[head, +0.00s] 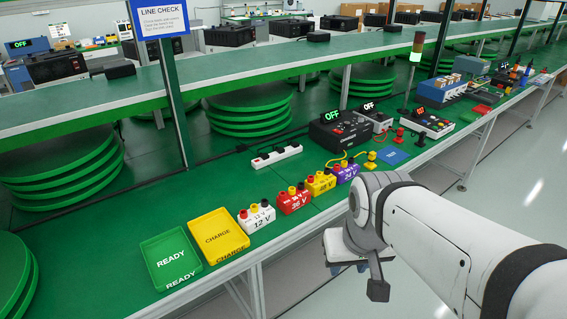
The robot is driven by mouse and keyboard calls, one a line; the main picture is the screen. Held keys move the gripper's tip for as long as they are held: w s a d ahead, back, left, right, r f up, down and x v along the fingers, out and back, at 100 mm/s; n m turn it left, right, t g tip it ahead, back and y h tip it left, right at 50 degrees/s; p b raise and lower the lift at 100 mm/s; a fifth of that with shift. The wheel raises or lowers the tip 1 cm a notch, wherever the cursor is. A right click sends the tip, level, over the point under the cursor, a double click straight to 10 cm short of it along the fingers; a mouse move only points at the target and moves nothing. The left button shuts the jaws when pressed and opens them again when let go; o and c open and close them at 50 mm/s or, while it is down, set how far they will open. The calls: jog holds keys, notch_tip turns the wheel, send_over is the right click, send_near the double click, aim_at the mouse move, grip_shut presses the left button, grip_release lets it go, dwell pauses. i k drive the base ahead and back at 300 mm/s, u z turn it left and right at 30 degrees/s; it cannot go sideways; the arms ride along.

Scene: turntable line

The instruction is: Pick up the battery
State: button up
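Several small labelled blocks with coloured caps on top stand in a row on the green bench: a white one marked 12 V (257,217), a red one marked 36 V (294,201), a yellow one (321,183) and a purple one (347,173). They look like batteries, but I cannot tell which one is meant. My gripper (361,279) hangs in front of the bench edge, to the right of and nearer than the blocks, apart from them. One dark-tipped finger shows clearly; the other is unclear. I see nothing held.
A green READY tray (171,286) and a yellow CHARGE tray (245,248) lie at the bench's left. A white power strip (273,158) and a black unit reading OFF (340,136) stand behind the blocks. A blue mat (393,156) lies right.

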aim_at(288, 201)
jog(key=k, duration=0.55)
jog(key=u, duration=0.45)
jog(key=i, duration=1.45)
jog(key=z, duration=0.6)
